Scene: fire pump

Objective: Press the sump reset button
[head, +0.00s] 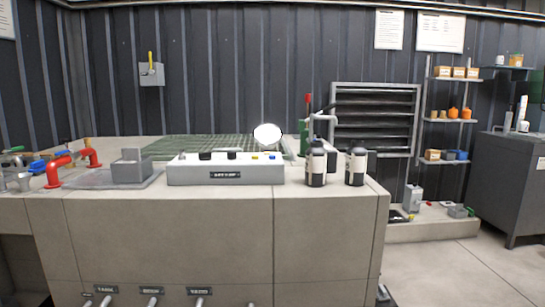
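A light grey control box (225,172) sits on the concrete counter in the middle of the head view, with a small dark label (225,175) on its front that is too small to read surely. Along its top are two black knobs or switches (205,156), a small yellow part (254,157) and a small blue part (271,157). I cannot tell which of these is the sump reset button. A bright white round thing (267,133) shows just above the box's right part. Neither of my grippers is in view.
Two dark bottles with pale bands (316,165) (355,165) stand right of the box. A grey block (130,167) and red pipes (60,168) are to its left. Several labelled handles (152,301) stick out of the counter's front (170,235). Open floor (465,275) lies at right.

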